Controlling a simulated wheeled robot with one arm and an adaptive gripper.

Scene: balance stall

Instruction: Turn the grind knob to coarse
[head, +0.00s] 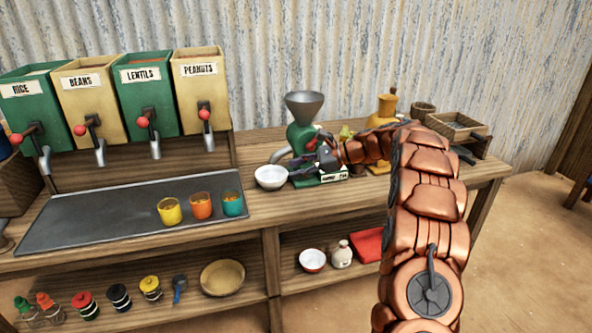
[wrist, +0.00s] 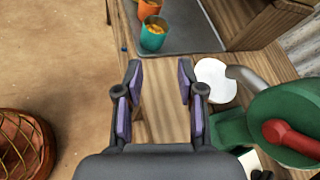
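The green grinder (head: 300,135) with a grey funnel hopper (head: 305,103) stands on the counter, partly hidden behind my gripper. In the wrist view the grinder (wrist: 240,128) is at the right, with a red knob or handle (wrist: 290,141) on it. A small white label (head: 334,176) with dark marks sits at its base; I cannot read it. My gripper (wrist: 160,78) is open, with nothing between its fingers. It is over bare counter beside the grinder, apart from the red part. In the head view my gripper (head: 322,160) is dark and covers part of the grinder.
A white bowl (head: 271,177) sits under the grinder's spout, also in the wrist view (wrist: 214,80). Yellow, orange and teal cups (head: 232,204) stand on the grey tray (head: 110,215). Labelled dispensers (head: 143,90) are at left. A yellow-topped grinder (head: 386,107) and wooden box (head: 458,123) stand behind my arm.

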